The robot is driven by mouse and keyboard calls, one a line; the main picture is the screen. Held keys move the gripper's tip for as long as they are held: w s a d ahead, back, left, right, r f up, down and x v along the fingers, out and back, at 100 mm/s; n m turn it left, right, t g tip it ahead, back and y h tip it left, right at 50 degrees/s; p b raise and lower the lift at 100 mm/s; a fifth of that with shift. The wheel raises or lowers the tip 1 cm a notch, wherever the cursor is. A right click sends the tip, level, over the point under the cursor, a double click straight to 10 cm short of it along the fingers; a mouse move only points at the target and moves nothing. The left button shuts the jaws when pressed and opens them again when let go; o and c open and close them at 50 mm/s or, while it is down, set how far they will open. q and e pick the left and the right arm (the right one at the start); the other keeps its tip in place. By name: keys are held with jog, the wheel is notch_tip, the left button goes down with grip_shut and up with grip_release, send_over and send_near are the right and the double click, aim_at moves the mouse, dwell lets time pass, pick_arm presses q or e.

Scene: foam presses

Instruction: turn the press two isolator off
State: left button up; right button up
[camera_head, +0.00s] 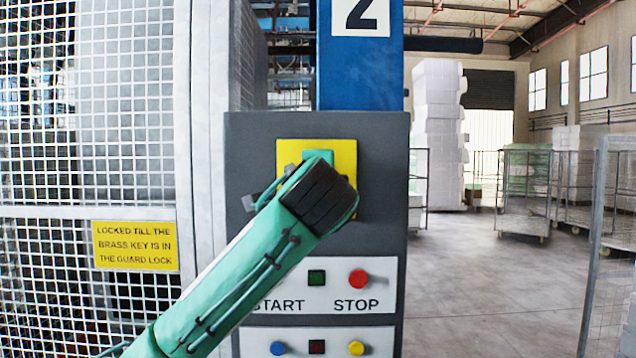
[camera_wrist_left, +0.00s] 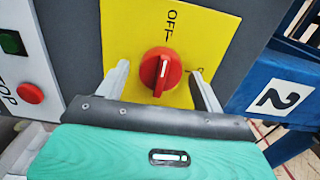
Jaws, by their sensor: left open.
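The press two isolator is a round red knob (camera_wrist_left: 174,68) with a raised handle bar on a yellow plate (camera_wrist_left: 124,32). In the wrist view the bar and its white line lie along the direction of the OFF mark (camera_wrist_left: 171,22). A second mark by the right finger is partly covered. My left gripper (camera_wrist_left: 160,78) is open, with one finger on each side of the knob and a visible gap to each. In the head view my left arm and gripper (camera_head: 312,170) hide the knob; the yellow plate (camera_head: 346,150) shows around them.
Below the plate are a green START button (camera_head: 316,277), a red STOP button (camera_head: 358,277) and a lower row of buttons. A white mesh guard (camera_head: 90,120) with a yellow sign (camera_head: 135,246) stands at left. Open floor (camera_head: 470,290) and mesh carts (camera_head: 525,190) lie at right.

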pick_arm(q)
jog(key=shift+s, duration=0.15)
jog(key=s+b, duration=0.4)
jog(key=s, duration=0.9)
jog(key=shift+s+b, duration=0.25)
jog(key=shift+b, duration=0.1)
